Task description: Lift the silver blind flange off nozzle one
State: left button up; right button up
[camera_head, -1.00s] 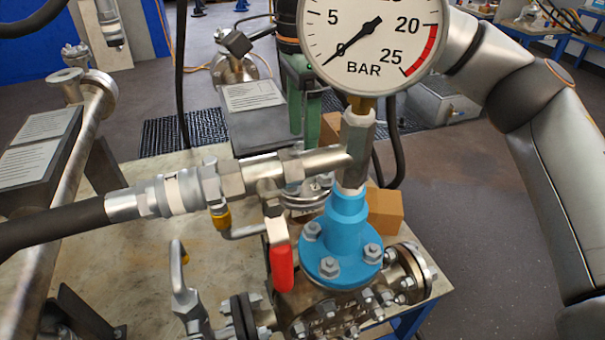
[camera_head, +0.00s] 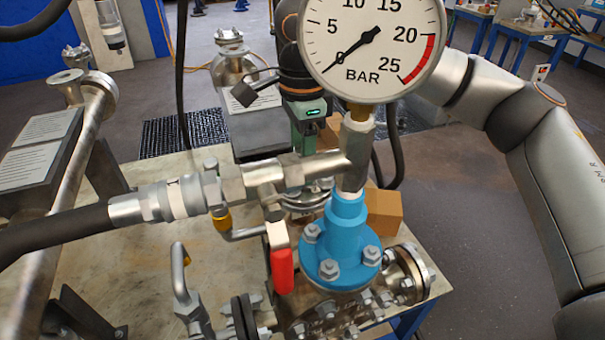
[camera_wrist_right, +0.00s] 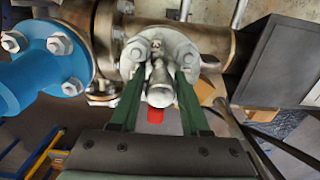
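The silver blind flange (camera_wrist_right: 160,55) shows in the right wrist view, bolted-looking, with a rounded silver stub (camera_wrist_right: 160,88) standing out toward the camera. In the head view only part of a silver flange (camera_head: 306,199) shows behind the pipe tee, so its seat there is hard to see. My right gripper (camera_wrist_right: 160,102) has its green fingers apart, one on each side of the stub, with gaps visible. In the head view the right gripper (camera_head: 306,138) is above and behind the tee, its fingertips hidden. My left gripper is not in view.
A pressure gauge (camera_head: 370,45) on a pipe tee (camera_head: 300,172) with a hose blocks the near side. A blue flanged piece (camera_head: 342,245) stands beside it, with a red valve handle (camera_head: 282,270) in front. A dark labelled box (camera_head: 262,133) is behind. Bare tabletop (camera_head: 170,225) lies left.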

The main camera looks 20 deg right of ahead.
grip_shut()
